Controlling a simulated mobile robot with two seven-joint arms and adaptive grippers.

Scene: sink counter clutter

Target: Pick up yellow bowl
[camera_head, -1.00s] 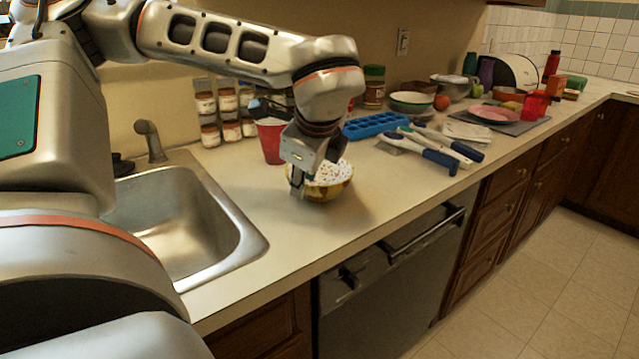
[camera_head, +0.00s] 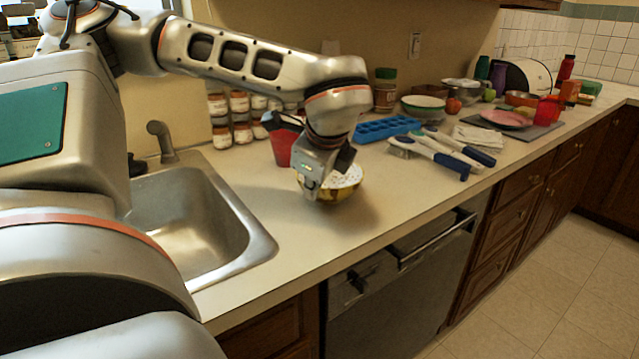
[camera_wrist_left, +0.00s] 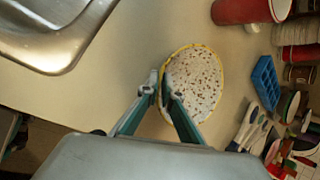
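The yellow bowl (camera_head: 347,192) stands on the counter right of the sink, with a white speckled inside. It also shows in the left wrist view (camera_wrist_left: 198,85) as a pale speckled oval with a yellow rim. My left gripper (camera_head: 311,190) is at the bowl's left side, pointing down, and hides part of it. In the left wrist view the fingertips (camera_wrist_left: 160,90) are close together astride the left rim, one inside and one outside, and look shut on it. The bowl appears to rest on the counter. My right gripper is not in view.
The sink (camera_head: 190,225) lies to the left. A red cup (camera_head: 283,150) stands close behind the bowl, near several spice jars (camera_head: 240,115). A blue tray (camera_head: 388,129) and brushes (camera_head: 440,155) lie to the right. The counter in front of the bowl is clear.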

